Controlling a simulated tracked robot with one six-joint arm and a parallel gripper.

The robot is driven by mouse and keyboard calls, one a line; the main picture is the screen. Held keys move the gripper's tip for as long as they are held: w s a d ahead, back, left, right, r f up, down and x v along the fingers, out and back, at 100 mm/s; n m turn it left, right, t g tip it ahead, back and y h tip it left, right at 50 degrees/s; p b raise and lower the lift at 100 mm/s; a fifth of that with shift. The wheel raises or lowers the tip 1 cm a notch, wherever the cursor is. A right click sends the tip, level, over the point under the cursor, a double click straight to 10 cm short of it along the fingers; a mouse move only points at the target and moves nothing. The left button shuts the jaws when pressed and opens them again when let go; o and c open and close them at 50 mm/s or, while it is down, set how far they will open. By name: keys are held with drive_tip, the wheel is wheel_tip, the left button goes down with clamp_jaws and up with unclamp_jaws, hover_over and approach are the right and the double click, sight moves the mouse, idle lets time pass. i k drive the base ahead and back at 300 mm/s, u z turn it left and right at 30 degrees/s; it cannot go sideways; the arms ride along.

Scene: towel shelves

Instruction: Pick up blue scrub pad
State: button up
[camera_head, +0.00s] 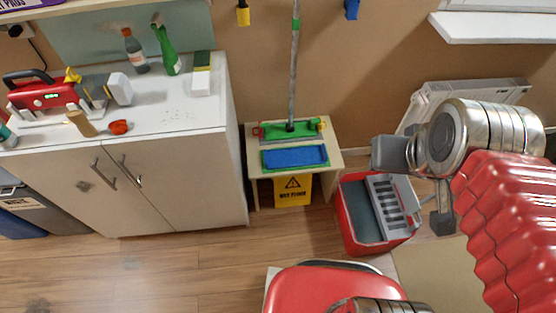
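The blue scrub pad (295,157) lies flat on a low, light wooden stand against the wall, with a green edge showing around it. A green mop head (290,130) with a grey pole standing up from it sits just behind the pad, on the same stand. My arm comes in from the right. The grey end part that seems to be my gripper (390,153) is to the right of the pad and apart from it in the picture. Its fingers cannot be made out.
A red mop bucket (349,217) with a grey wringer stands right of the stand (254,162). A yellow wet-floor sign (292,191) is under it. A white cabinet (170,180) stands left, with bottles on top. A radiator (470,94) is behind my arm.

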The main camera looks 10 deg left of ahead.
sight(301, 155)
drive_tip(key=u, duration=1.3)
drive_tip(key=i, duration=0.95)
drive_tip(key=u, duration=0.05)
